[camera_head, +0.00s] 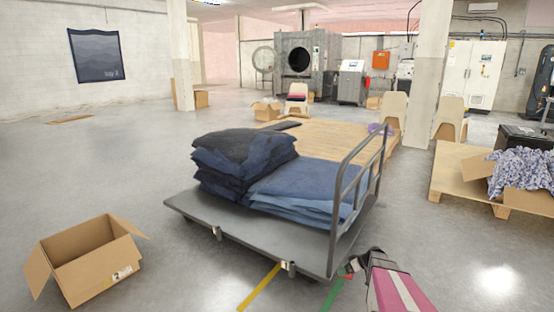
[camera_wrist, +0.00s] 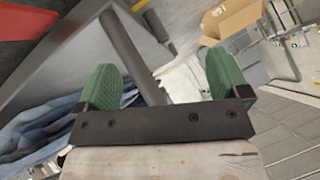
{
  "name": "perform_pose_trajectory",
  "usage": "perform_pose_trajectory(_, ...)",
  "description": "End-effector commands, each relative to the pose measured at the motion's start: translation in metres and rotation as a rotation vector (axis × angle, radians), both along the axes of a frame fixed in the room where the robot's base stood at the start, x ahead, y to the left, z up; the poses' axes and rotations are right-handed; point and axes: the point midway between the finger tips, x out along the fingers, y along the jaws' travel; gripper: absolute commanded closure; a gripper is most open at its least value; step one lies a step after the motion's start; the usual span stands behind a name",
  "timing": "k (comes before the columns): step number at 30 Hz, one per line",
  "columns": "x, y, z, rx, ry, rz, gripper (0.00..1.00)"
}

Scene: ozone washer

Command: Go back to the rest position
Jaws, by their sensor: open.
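My gripper (camera_wrist: 164,80) shows in the wrist view with its two green pads wide apart and no item held. A grey bar of the cart's handle (camera_wrist: 128,48) shows beyond and between the pads; I cannot tell how far off it is. In the head view my gripper (camera_head: 360,264) is at the lower right, just beside the near right corner of the flat cart (camera_head: 290,232). Its fingertips are too small there to make out. Dark blue folded fabric (camera_head: 240,160) lies in two stacks on the cart, and some blue fabric (camera_wrist: 40,125) shows in the wrist view.
The cart's rail (camera_head: 358,180) stands upright near my arm. An open cardboard box (camera_head: 95,262) is on the floor at left. Pallets with a box of patterned cloth (camera_head: 520,172) are at right. A wooden platform (camera_head: 325,145) lies behind the cart.

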Motion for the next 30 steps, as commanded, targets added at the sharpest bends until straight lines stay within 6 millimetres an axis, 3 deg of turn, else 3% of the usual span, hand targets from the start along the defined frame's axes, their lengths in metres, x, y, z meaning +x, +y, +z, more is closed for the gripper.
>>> perform_pose_trajectory(1,-0.024,0.026,0.028,-0.039,0.069,-0.008,0.06)
perform_pose_trajectory(3,-0.044,0.050,0.052,-0.099,0.168,-0.036,0.06)
perform_pose_trajectory(9,-0.108,0.105,0.118,-0.303,0.393,-0.178,0.06)
perform_pose_trajectory(13,-0.152,0.131,0.159,-0.445,0.483,-0.314,0.06)
perform_pose_trajectory(18,-0.202,0.150,0.205,-0.596,0.531,-0.514,0.06)
perform_pose_trajectory(21,-0.220,0.155,0.223,-0.650,0.531,-0.609,0.06)
perform_pose_trajectory(30,-0.232,0.158,0.238,-0.694,0.525,-0.707,0.06)
